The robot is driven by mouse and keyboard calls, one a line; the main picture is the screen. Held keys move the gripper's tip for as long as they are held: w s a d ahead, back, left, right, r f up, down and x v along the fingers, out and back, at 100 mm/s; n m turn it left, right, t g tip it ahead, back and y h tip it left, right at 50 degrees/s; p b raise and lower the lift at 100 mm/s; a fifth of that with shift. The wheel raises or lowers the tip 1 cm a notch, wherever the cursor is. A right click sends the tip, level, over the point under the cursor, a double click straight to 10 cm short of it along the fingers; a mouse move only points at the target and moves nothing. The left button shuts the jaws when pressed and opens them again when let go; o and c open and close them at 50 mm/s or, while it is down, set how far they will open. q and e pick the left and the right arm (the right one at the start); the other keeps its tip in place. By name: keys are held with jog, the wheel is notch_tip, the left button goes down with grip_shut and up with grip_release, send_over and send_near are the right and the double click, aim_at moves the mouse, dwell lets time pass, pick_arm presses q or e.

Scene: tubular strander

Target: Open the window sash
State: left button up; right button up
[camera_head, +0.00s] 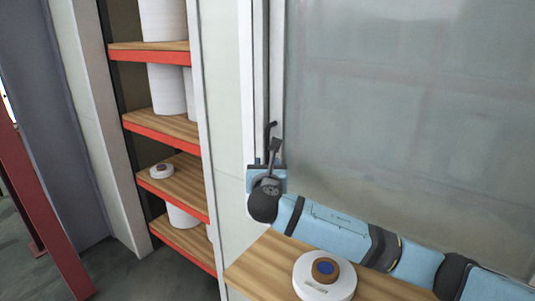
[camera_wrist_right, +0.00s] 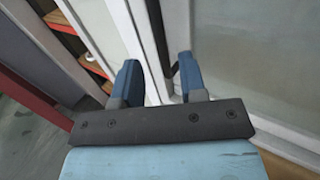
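The window sash is a large pane of hazy glass (camera_head: 410,95) in a pale frame, filling the right of the head view. A dark handle (camera_head: 271,130) stands on the frame at the pane's left edge. My right gripper (camera_head: 267,174) is at the frame just below the handle. In the right wrist view its two blue fingers (camera_wrist_right: 158,78) are spread apart, with pale frame strips beyond them. A small dark piece, probably the handle (camera_wrist_right: 172,69), shows close to the right finger; I cannot tell whether they touch. My left gripper is out of view.
A wooden ledge (camera_head: 262,262) below the window carries a white round object with a brown and blue centre (camera_head: 324,273). Left of the window are red-edged wooden shelves (camera_head: 165,128) with white rolls. A red post (camera_head: 40,215) stands far left, with grey floor beside it.

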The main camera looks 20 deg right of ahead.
aim_at(268, 155)
jog(key=x, duration=0.7)
jog(key=shift+w+f, duration=0.1)
jog(key=shift+w, duration=0.05)
grip_shut()
